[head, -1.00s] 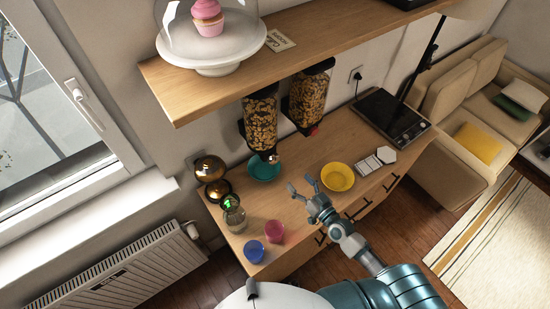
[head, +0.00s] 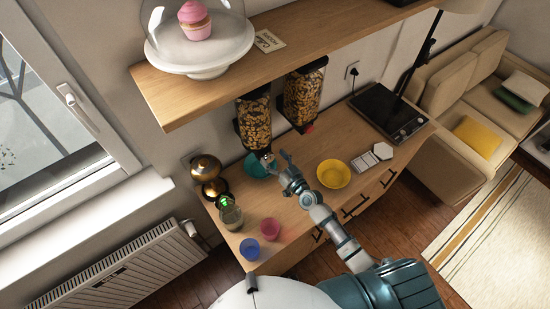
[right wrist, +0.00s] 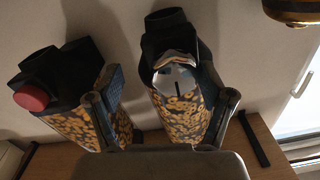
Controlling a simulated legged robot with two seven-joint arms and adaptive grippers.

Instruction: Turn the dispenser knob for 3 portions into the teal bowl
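Two dark cereal dispensers hang under the shelf. The left dispenser (head: 254,122) is above the teal bowl (head: 254,167), which stands on the counter and is partly hidden by my right gripper (head: 276,158). That gripper is open in front of the left dispenser's lower end. In the right wrist view the picture is upside down; the dispenser's silver knob (right wrist: 174,78) with a dark mark lies between the two spread fingers (right wrist: 170,92). I cannot tell whether the fingers touch it. The right dispenser (head: 304,92) has a red knob (right wrist: 30,97). My left gripper is not in view.
A yellow bowl (head: 333,174) stands right of my right gripper. The shelf (head: 200,98) overhangs the dispensers.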

